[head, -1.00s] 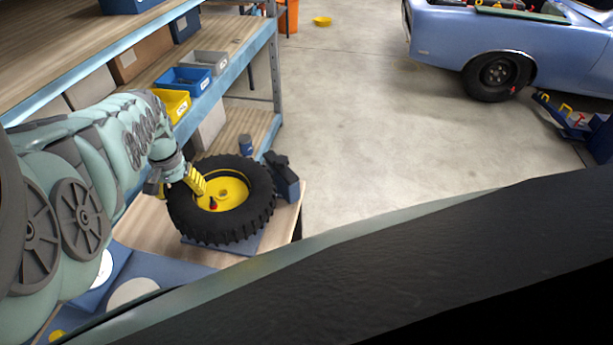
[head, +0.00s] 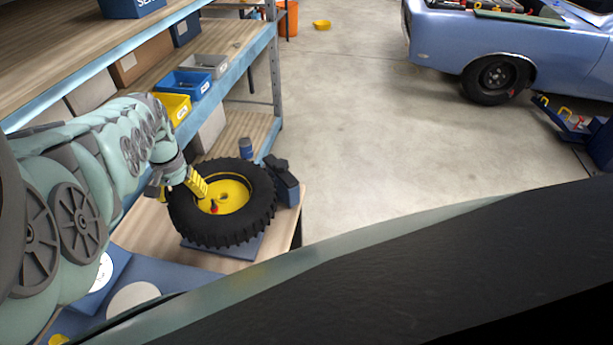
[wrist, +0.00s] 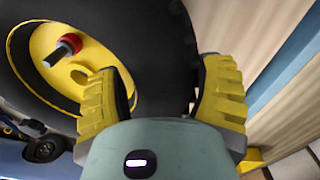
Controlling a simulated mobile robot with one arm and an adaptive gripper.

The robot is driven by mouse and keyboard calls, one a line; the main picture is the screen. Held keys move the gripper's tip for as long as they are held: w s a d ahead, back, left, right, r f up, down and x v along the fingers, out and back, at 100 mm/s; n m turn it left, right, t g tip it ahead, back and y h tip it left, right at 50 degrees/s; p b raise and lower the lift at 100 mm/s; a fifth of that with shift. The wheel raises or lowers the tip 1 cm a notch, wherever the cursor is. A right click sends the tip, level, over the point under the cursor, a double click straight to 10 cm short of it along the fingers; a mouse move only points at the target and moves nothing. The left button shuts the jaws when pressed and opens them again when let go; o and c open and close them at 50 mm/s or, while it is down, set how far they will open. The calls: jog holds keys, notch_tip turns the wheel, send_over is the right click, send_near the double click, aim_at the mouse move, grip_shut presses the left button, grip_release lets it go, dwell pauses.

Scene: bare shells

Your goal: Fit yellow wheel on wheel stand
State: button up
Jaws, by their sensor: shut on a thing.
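The yellow wheel has a yellow hub (head: 238,190) inside a thick black tyre (head: 257,217) and lies nearly flat in the head view. My gripper (head: 196,184) is at its left side. In the wrist view my gripper (wrist: 165,92) is shut on the tyre wall, one yellow finger inside the rim and one outside. A red-tipped pin (wrist: 68,45) shows at the hub, beside a hole. A blue plate (head: 245,246), apparently part of the wheel stand, shows under the wheel's front edge. The wheel hides the rest, so I cannot tell whether it is seated.
The wheel is over a wooden bench (head: 283,224), with a dark blue block (head: 286,186) just right of it. A shelf with a yellow bin (head: 172,108) and a blue bin (head: 187,84) stands behind my arm. The floor (head: 370,130) towards the blue car (head: 510,50) is clear.

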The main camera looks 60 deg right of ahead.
jog(key=shift+w+f+b, duration=0.1)
jog(key=shift+f+b, duration=1.95)
jog(key=shift+b, duration=0.05)
dwell(1.2)
jog(key=shift+d+f+b, duration=0.15)
jog(key=shift+f+b, duration=0.2)
jog(key=shift+b, duration=0.05)
dwell(0.3)
jog(key=o, duration=1.3)
jog(key=shift+c, duration=0.2)
jog(key=shift+r, duration=0.2)
jog(key=shift+r+p, duration=1.3)
jog(key=shift+p, duration=0.15)
jog(key=shift+r, duration=0.1)
jog(key=shift+r+p, duration=3.25)
jog(key=shift+r, duration=0.15)
